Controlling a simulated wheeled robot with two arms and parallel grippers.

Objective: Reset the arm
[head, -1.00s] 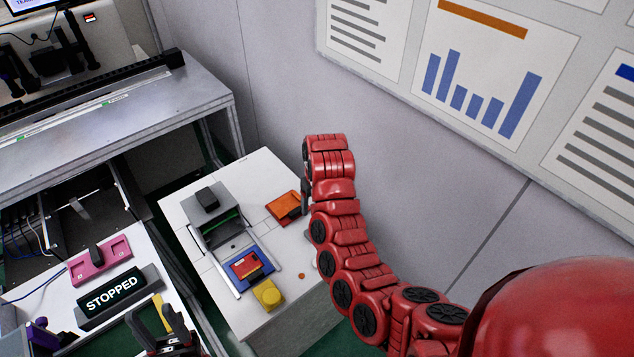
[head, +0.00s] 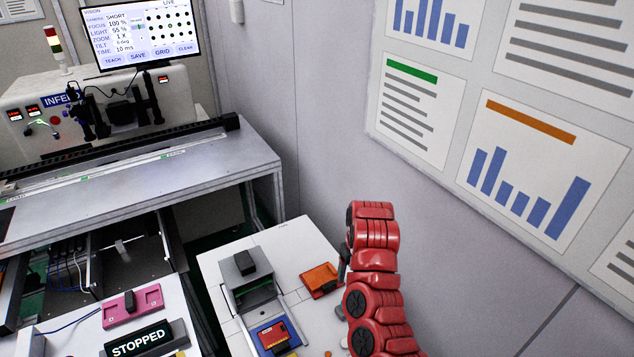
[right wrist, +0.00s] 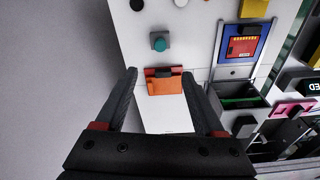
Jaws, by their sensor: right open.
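My right arm (head: 375,275) rises red at the right of the head view, in front of the wall. Its gripper (head: 345,262) is mostly hidden behind the wrist there, with only a dark edge showing. In the right wrist view the gripper (right wrist: 160,76) is open with its two dark fingers wide apart. Nothing is held between them. An orange block (right wrist: 164,86) with a dark part on it shows beyond the fingertips, apart from them. My left gripper is not in view.
A white cabinet top (head: 290,240) holds the orange block (head: 320,279), a grey clamp fixture (head: 245,265) and a red-and-blue part (head: 273,337). A sign reads STOPPED (head: 141,343) beside a pink block (head: 133,305). A grey bench (head: 140,185) and monitor (head: 140,32) stand behind.

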